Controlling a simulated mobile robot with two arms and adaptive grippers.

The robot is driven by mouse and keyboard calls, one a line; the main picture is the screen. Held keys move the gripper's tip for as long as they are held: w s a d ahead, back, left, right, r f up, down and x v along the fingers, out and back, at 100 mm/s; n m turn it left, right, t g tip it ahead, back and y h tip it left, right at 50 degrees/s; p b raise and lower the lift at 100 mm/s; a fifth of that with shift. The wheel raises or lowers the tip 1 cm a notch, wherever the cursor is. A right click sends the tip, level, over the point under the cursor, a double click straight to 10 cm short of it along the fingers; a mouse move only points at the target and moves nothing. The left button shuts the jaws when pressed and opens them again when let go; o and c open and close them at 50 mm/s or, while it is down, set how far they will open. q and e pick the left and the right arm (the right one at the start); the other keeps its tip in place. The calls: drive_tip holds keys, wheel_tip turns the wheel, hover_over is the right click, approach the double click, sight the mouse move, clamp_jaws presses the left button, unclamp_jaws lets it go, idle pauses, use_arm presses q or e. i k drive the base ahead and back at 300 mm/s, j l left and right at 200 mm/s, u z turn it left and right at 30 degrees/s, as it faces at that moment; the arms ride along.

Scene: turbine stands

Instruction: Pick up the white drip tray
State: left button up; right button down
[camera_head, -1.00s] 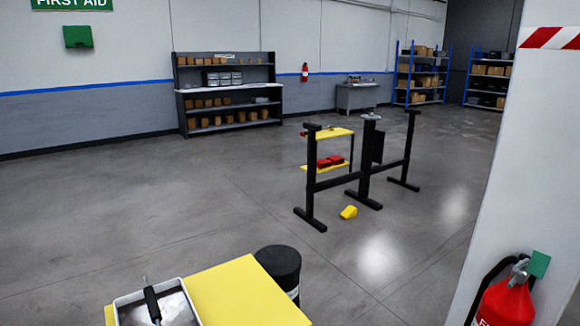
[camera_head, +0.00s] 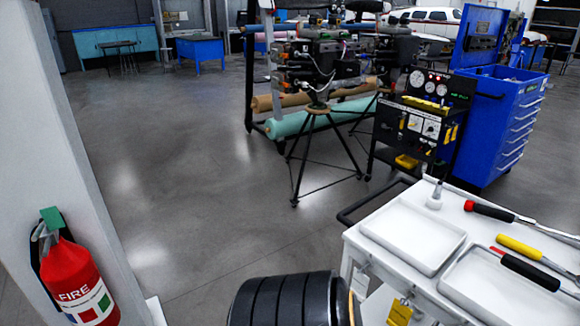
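A white drip tray (camera_head: 414,234), shallow and rectangular with a raised rim, lies on top of a white cart (camera_head: 390,263) at the lower right. It looks empty. A second similar white tray (camera_head: 480,286) lies to its right, partly cut off by the picture edge, with tools lying over it. Neither of my grippers shows in the head view.
A red fire extinguisher (camera_head: 75,280) hangs by a white pillar (camera_head: 75,160) at left. A black ribbed cylinder (camera_head: 285,300) stands in front of the cart's left side. A blue tool cabinet (camera_head: 495,120) and gauge panel (camera_head: 425,115) stand behind. Floor at centre-left is clear.

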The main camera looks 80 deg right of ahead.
sight(497, 289)
drive_tip(key=z, duration=4.2)
